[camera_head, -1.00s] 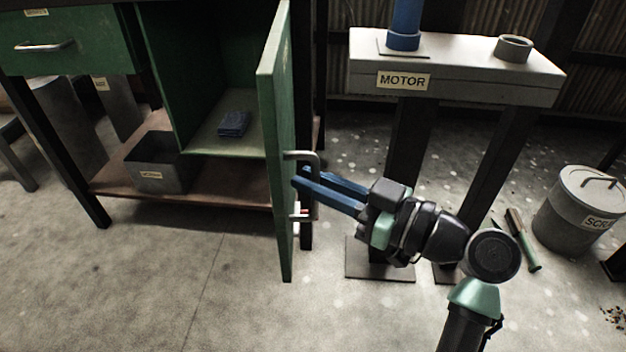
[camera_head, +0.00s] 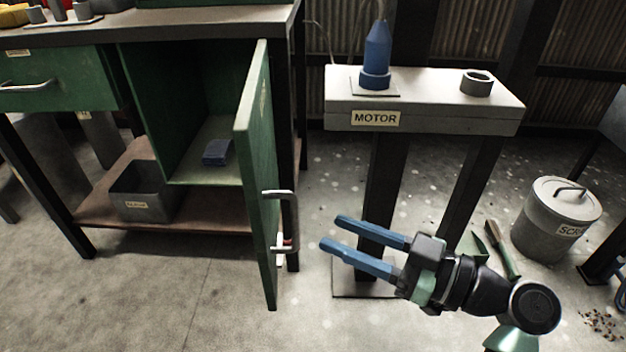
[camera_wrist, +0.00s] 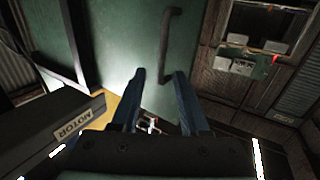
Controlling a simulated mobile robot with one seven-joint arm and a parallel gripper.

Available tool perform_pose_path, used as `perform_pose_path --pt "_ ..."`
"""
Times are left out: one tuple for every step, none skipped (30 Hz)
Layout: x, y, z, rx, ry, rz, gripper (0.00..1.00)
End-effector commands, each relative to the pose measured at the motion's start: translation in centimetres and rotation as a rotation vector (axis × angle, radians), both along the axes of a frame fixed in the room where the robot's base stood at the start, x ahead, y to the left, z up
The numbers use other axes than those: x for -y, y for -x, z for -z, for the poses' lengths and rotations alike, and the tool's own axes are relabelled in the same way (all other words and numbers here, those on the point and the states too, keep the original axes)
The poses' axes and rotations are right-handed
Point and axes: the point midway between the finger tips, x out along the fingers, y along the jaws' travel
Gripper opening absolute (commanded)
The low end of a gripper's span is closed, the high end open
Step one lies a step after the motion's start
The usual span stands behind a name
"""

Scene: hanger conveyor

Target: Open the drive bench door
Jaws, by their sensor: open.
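The green drive bench door (camera_head: 258,175) stands wide open in the head view, swung out from the cabinet and seen nearly edge-on. Its bar handle (camera_head: 292,222) is on the outer face, toward my gripper. My gripper (camera_head: 328,232) is open and empty, to the right of the handle and apart from it. In the wrist view the door (camera_wrist: 130,45) faces the camera, and the handle (camera_wrist: 166,45) rises beyond the two blue fingers (camera_wrist: 158,76). Inside the cabinet a dark blue block (camera_head: 217,152) lies on the shelf.
A grey stand labelled MOTOR (camera_head: 425,108) bears a blue bottle-shaped part (camera_head: 376,55) and a ring (camera_head: 477,82), behind my gripper. A lidded scrap bin (camera_head: 556,218) stands at right. A dark open box (camera_head: 143,190) sits on the lower bench shelf.

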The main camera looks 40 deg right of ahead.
Motion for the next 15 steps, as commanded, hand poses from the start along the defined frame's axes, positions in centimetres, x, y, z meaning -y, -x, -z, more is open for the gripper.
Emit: perform_pose_path --pt "0.5 1.1 -0.4 -0.001 -0.004 0.004 0.45" --pt "0.7 1.6 -0.4 -0.002 -0.003 0.005 0.45" --pt "0.8 2.3 -0.3 -0.002 -0.003 0.003 0.45" --pt "1.0 2.7 -0.3 0.0 -0.003 0.004 0.45" --pt "1.1 3.1 -0.3 -0.001 -0.003 0.002 0.45" --pt "1.3 3.6 -0.3 -0.001 -0.003 0.002 0.45" --pt "1.4 3.9 -0.2 -0.001 -0.003 0.003 0.45" --pt "1.5 4.2 -0.2 -0.001 -0.002 0.002 0.45" --pt "1.6 4.5 -0.1 -0.001 -0.002 0.001 0.45" --pt "1.6 4.6 -0.1 -0.001 -0.002 0.001 0.45" --pt "1.6 4.7 0.0 0.0 -0.001 0.001 0.45" --pt "1.6 4.8 0.0 0.0 -0.001 0.0 0.45" --pt "1.6 4.9 0.0 0.0 -0.001 0.0 0.45" --pt "1.6 4.9 0.0 0.0 -0.001 -0.001 0.45" --pt "1.6 4.9 0.1 0.0 -0.001 -0.001 0.45"
